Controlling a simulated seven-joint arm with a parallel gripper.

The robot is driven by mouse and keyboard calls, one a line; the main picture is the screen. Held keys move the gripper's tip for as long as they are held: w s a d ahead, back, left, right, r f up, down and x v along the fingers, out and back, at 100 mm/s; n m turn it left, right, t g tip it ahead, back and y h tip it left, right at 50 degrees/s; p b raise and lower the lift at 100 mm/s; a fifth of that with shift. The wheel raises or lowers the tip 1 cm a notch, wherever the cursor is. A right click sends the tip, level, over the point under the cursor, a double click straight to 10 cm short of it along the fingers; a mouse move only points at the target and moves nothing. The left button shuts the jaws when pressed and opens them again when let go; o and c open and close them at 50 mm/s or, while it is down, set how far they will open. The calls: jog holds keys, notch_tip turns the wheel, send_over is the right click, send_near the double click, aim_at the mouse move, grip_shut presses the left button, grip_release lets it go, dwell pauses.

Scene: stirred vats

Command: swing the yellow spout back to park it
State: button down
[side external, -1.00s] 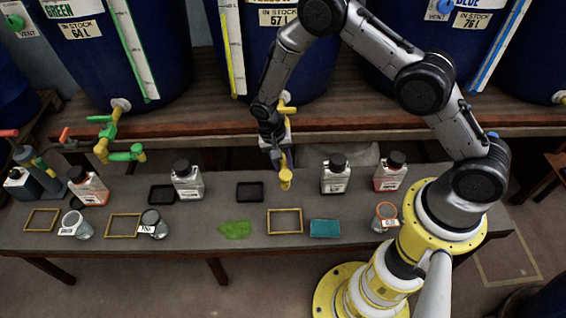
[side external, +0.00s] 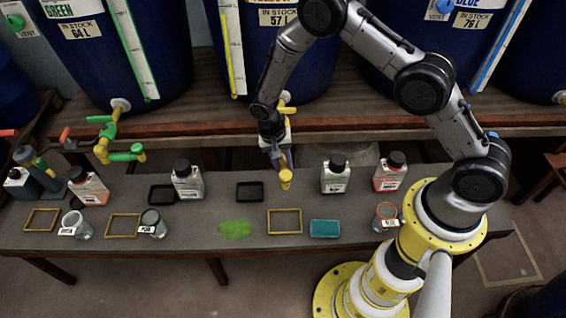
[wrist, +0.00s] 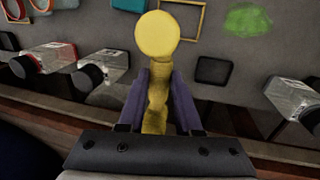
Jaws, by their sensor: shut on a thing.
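The yellow spout (side external: 286,178) hangs from the tap below the middle blue vat (side external: 262,60) and points out over the table toward the front. My gripper (side external: 279,158) is at the spout, with its fingers on either side. In the wrist view the spout (wrist: 158,42) ends in a round yellow tip, and the two purple fingers of my gripper (wrist: 158,98) are closed on its stem. The upper part of the tap is mostly hidden behind my gripper and wrist.
A yellow-edged frame (side external: 284,222), a teal sponge (side external: 325,229) and a green spill (side external: 236,229) lie in front of the spout. Bottles stand on both sides, with a white-labelled one (side external: 336,176) to the right. A green tap (side external: 108,140) juts out at the left.

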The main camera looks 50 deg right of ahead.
jog(key=shift+w+r, duration=0.1)
jog(key=w+m+y, duration=0.3)
jog(key=w+m, duration=0.6)
jog(key=m, duration=0.9)
jog(key=shift+d, duration=0.4)
jog(key=shift+w, duration=0.1)
dwell(0.5)
jog(key=c, duration=0.6)
grip_release()
notch_tip(320, 180, up, 14)
jog(key=w+d, duration=0.1)
jog(key=d, duration=0.1)
jog(key=shift+w+f, duration=0.25)
jog(key=shift+w, duration=0.15)
